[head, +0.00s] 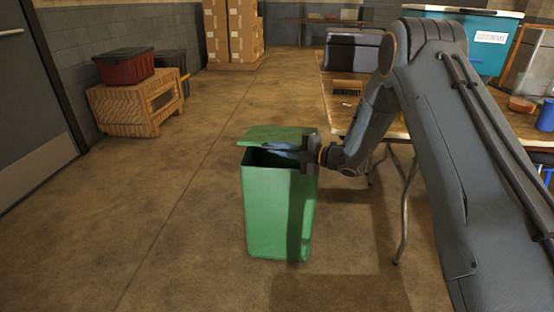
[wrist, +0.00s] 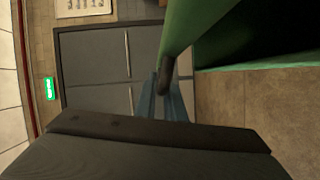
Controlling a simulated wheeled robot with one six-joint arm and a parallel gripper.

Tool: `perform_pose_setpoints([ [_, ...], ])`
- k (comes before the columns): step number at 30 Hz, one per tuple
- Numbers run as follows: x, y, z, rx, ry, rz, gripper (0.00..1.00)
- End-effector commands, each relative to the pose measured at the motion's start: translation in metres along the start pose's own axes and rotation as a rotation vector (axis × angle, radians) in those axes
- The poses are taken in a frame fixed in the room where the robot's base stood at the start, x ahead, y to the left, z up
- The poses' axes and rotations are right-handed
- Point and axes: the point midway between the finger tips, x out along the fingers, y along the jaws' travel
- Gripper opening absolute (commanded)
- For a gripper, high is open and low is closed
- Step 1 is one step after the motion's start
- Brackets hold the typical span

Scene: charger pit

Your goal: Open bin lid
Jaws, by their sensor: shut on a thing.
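A green bin (head: 270,210) stands on the floor in front of me in the head view. Its green lid (head: 275,136) is partly raised, with a dark gap between lid and rim at the front. My gripper (head: 273,149) reaches in from the right at the lid's front edge and is shut on the lid. In the wrist view the lid (wrist: 192,25) slants up from between my fingers (wrist: 172,95), and the bin's rim and dark inside (wrist: 255,40) show at the right. The fingertips are partly hidden by the lid.
A table (head: 345,118) with a black case (head: 353,53) and a teal cooler (head: 463,40) stands to the right, its legs near the bin. A wooden crate (head: 125,110) bears a red tub (head: 125,68) at the left. Cardboard boxes (head: 232,35) stand at the back. The floor left of the bin is clear.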

Motion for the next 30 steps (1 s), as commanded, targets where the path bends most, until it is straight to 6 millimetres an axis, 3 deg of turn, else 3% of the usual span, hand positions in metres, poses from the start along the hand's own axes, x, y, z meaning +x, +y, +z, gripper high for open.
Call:
perform_pose_setpoints([
  [11,0.0002,0.007,-0.0002,-0.002,0.002,-0.002,0.0],
  [12,0.0002,0.007,-0.0002,-0.002,0.002,-0.002,0.14],
  [15,0.0002,0.007,-0.0002,-0.001,0.002,-0.002,0.28],
  [30,0.0002,0.0018,0.0003,0.0,0.001,-0.001,0.28],
])
